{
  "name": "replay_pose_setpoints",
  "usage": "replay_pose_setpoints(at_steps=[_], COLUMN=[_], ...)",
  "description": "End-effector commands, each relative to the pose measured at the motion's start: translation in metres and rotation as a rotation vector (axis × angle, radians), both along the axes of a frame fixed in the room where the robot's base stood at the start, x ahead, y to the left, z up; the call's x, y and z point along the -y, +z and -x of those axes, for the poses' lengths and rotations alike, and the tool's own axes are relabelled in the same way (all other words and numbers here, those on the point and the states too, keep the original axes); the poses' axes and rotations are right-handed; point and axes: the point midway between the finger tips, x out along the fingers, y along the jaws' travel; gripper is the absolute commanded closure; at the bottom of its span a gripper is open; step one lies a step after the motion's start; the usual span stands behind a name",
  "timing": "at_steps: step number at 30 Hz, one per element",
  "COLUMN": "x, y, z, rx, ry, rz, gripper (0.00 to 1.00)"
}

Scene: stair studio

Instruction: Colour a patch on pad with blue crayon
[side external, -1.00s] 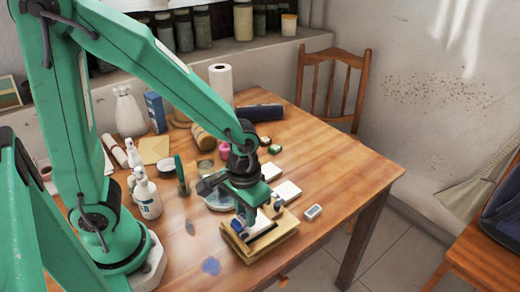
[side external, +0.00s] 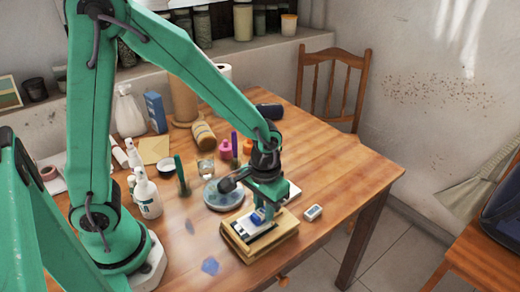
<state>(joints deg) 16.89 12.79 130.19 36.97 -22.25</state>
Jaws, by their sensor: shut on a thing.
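My gripper (side external: 262,211) is over the pad (side external: 243,236), near the front edge of the table. It is shut on the blue crayon (side external: 258,217), which shows as a small blue shape between the fingers. The pad shows a pale sheet with a dark area on it and lies on a tan, stacked block. The crayon's lower end is at or just above the pad; I cannot tell whether it touches. My gripper hides part of the pad, and no coloured patch can be made out.
A white eraser-like block (side external: 313,212) lies right of the pad. A round glass dish (side external: 224,195) is behind it. A spray bottle (side external: 147,193) and a glass with a green stick (side external: 183,186) stand left. The table's right side (side external: 345,165) is clear.

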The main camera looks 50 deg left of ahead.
Motion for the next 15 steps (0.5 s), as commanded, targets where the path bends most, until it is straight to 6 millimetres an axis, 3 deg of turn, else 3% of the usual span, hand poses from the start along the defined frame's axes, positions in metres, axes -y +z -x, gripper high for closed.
replay_pose_setpoints(at_steps=[15], x=[0.0], y=[0.0], z=[0.049], rx=[-0.002], ry=[-0.002], rz=[-0.001], gripper=[0.96])
